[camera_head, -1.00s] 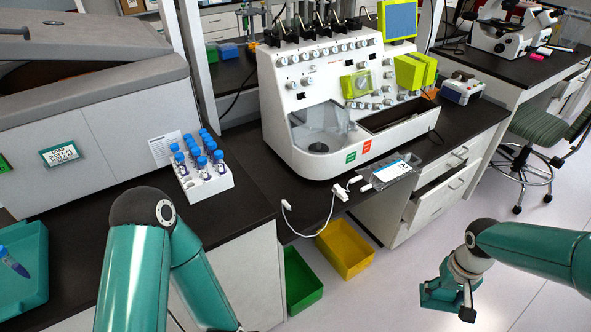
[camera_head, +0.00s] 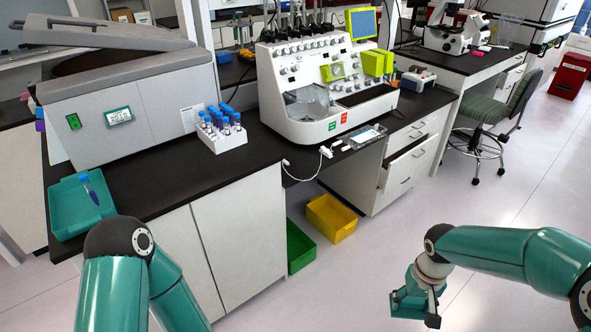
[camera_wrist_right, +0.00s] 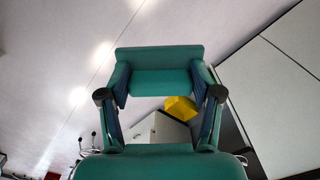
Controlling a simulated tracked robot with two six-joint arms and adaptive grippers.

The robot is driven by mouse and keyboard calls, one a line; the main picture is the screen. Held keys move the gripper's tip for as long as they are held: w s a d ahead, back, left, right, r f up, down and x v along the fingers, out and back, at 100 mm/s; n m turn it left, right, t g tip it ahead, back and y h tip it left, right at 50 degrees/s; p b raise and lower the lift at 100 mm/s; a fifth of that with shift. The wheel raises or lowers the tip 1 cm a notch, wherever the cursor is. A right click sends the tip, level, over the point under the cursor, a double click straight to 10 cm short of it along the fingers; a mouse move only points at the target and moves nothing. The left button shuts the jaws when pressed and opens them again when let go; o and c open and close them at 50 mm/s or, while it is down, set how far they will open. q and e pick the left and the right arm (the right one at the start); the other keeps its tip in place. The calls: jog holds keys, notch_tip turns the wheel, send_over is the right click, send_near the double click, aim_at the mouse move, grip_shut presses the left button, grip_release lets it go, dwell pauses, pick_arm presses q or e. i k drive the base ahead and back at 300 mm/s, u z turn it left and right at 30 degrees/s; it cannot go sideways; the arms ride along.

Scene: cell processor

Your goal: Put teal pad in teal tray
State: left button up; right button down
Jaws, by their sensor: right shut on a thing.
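The teal pad (camera_wrist_right: 160,60) is a flat-sided teal block between the two fingers of my right gripper (camera_wrist_right: 160,84) in the right wrist view. In the head view my right gripper (camera_head: 420,304) is low at the lower right, over open floor, with the pad partly hidden by the fingers. The teal tray (camera_head: 68,209) sits on the dark counter at the far left, well apart from the right gripper. A blue-capped tube (camera_head: 90,189) rests tilted in it. My left arm shows at the lower left, but its gripper is out of view.
A grey machine (camera_head: 150,95) stands behind the tray. A white rack (camera_head: 222,139) of blue-capped tubes and a white processor (camera_head: 300,122) stand farther right. Green (camera_head: 299,250) and yellow (camera_head: 330,217) bins are on the floor. Open floor surrounds my right gripper.

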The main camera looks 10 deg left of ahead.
aim_at(73, 211)
jog(key=u, duration=0.1)
jog(key=k, duration=0.45)
jog(key=z, duration=0.95)
jog(key=i, duration=0.15)
jog(key=u, duration=2.35)
